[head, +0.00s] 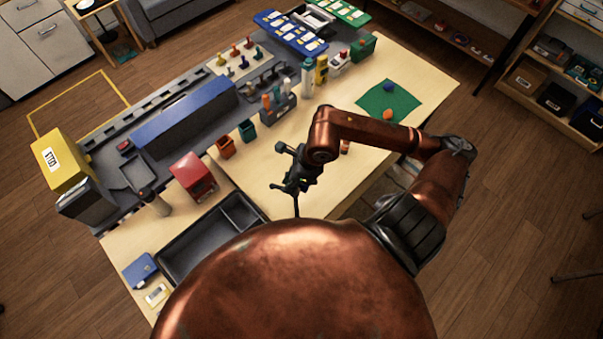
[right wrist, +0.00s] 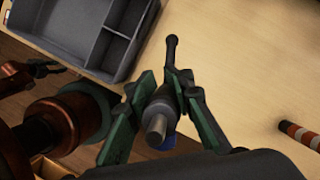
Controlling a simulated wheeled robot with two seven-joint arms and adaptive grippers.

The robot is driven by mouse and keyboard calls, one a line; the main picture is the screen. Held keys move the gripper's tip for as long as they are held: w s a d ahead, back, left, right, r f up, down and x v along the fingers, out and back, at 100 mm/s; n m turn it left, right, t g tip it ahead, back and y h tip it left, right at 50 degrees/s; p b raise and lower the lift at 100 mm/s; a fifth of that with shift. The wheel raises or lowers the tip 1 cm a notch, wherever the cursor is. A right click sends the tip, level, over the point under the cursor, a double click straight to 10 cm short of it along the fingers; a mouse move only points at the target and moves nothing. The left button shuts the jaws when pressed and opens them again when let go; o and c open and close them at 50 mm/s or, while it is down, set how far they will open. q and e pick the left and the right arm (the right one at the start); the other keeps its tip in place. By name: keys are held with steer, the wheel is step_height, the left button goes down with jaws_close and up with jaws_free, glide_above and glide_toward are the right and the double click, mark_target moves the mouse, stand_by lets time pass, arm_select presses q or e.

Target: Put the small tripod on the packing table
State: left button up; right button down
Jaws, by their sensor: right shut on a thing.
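The small tripod (right wrist: 172,60) is dark, with a grey stub (right wrist: 156,125) and a thin leg with a rounded foot. My right gripper (right wrist: 158,98) is shut on it, with green-edged fingers on both sides. In the head view my right gripper (head: 292,178) is over the light wooden packing table (head: 338,190), right of the black tray, and a dark leg (head: 296,207) points down. Whether the leg touches the table cannot be told. Copper and dark parts of mine show at the left of the wrist view; my left gripper cannot be made out clearly.
A black divided tray (head: 178,275) lies at the table's near left, with a red box (head: 193,175) beyond it. Small orange (head: 226,147) and green (head: 247,130) bins stand further back. A green mat (head: 388,102) lies at the right.

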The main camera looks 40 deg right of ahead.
steer(key=w+d+f+p, duration=0.1)
steer(key=w+d+f, duration=0.1)
steer(key=d+f, duration=0.1)
steer(key=w+d+f+p, duration=0.2)
steer(key=d+f, duration=0.1)
steer(key=f, duration=0.1)
steer(key=w+d+f+p, duration=0.1)
steer(key=d+f, duration=0.3)
steer(key=shift+w+f, duration=0.25)
steer(key=shift+w, duration=0.15)
steer(key=shift+f, duration=0.15)
steer(key=shift+f, duration=0.1)
steer(key=c, duration=1.7)
jaws_free()
